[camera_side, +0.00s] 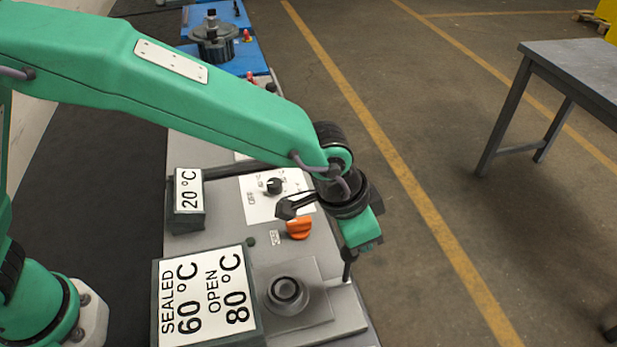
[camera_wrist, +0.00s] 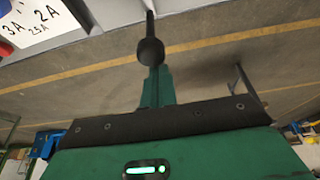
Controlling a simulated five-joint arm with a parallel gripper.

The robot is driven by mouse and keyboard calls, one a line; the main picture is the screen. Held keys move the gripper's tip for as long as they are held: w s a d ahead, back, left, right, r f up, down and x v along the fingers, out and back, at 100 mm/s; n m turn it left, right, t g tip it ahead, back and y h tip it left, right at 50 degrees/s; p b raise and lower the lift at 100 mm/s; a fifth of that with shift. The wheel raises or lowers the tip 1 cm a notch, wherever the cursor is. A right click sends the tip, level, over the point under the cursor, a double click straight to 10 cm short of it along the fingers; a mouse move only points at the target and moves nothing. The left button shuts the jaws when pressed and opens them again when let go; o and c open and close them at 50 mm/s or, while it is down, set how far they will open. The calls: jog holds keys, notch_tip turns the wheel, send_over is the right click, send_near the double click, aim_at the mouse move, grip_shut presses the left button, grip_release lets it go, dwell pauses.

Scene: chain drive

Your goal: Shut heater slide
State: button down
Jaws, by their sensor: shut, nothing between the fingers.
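The heater has a grey top plate (camera_side: 338,308) with a dark ring (camera_side: 287,290) seated on it, at the bottom middle of the side view. A dark upright post (camera_side: 347,268) stands at the plate's right edge; I take it for the slide's handle. My gripper (camera_side: 366,244) is shut and empty, pointing down just right of the post's top. In the wrist view a round black knob (camera_wrist: 150,50) on a thin stem sits right at my green fingertips (camera_wrist: 156,74). I cannot tell whether they touch. How far the slide stands open is unclear.
A sign (camera_side: 205,297) reads sealed 60 °C, open 80 °C. A smaller sign (camera_side: 188,190) reads 20 °C. A dial (camera_side: 274,186) and an orange knob (camera_side: 299,228) lie behind the plate. A metal table (camera_side: 575,70) stands right; the floor between is clear.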

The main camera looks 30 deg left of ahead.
jog(key=s+a, duration=0.9)
jog(key=shift+s+a+f, duration=0.1)
jog(key=shift+s+a, duration=0.35)
dwell(0.3)
jog(key=shift+w+d, duration=1.35)
jog(key=shift+d, duration=0.05)
jog(key=v, duration=1)
jog(key=shift+w+d+r, duration=0.2)
jog(key=shift+d+r, duration=0.05)
jog(key=shift+r, duration=0.05)
